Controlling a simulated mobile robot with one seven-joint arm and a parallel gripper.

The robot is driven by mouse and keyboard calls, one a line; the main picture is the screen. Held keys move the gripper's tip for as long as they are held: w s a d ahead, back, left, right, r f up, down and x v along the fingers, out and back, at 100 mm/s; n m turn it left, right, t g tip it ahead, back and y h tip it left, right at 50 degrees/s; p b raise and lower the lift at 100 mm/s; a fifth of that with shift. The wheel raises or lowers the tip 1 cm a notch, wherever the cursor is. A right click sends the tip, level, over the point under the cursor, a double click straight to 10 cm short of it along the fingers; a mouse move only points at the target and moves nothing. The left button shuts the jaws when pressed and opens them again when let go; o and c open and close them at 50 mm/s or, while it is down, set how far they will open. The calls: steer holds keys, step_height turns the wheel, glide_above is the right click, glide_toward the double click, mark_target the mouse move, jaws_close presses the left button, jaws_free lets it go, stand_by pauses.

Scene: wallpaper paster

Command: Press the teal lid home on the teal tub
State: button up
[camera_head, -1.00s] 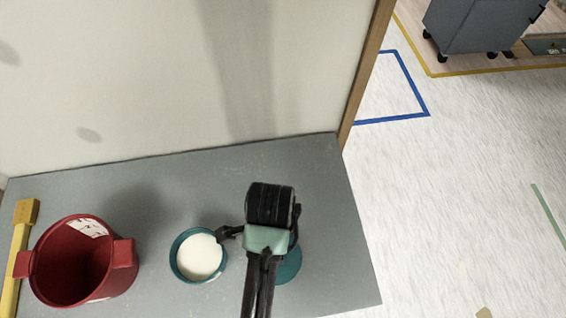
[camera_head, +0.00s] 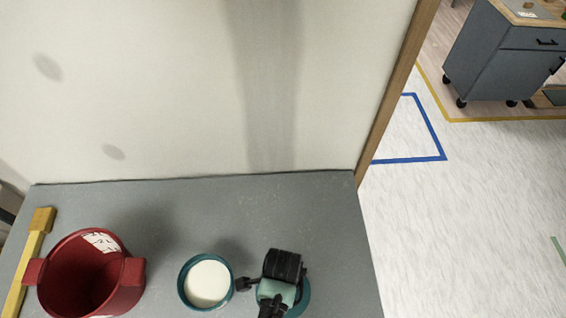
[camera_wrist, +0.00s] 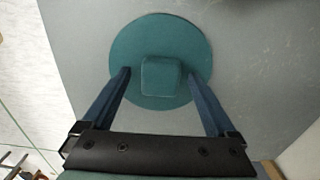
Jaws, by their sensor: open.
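The teal tub (camera_head: 183,284) stands open on the grey tabletop, with a creamy white filling inside. The round teal lid (camera_head: 304,297) lies on the table to the right of the tub, partly hidden under my gripper. In the wrist view the lid (camera_wrist: 137,53) shows from above with a square teal knob (camera_wrist: 160,77) at its middle. My gripper (camera_wrist: 162,75) is open, with one finger on each side of the knob and clear gaps to it. In the head view my gripper (camera_head: 243,284) is over the lid; its far finger is hidden.
A red bucket (camera_head: 60,275) stands left of the tub, and a yellow-handled tool (camera_head: 33,250) lies at the table's left edge. A pale wall panel (camera_head: 180,90) rises behind the grey table (camera_head: 220,205). A grey cabinet (camera_head: 500,60) stands on the floor at the back right.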

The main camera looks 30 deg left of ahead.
steer(key=shift+c, duration=0.3)
steer(key=c, duration=1.4)
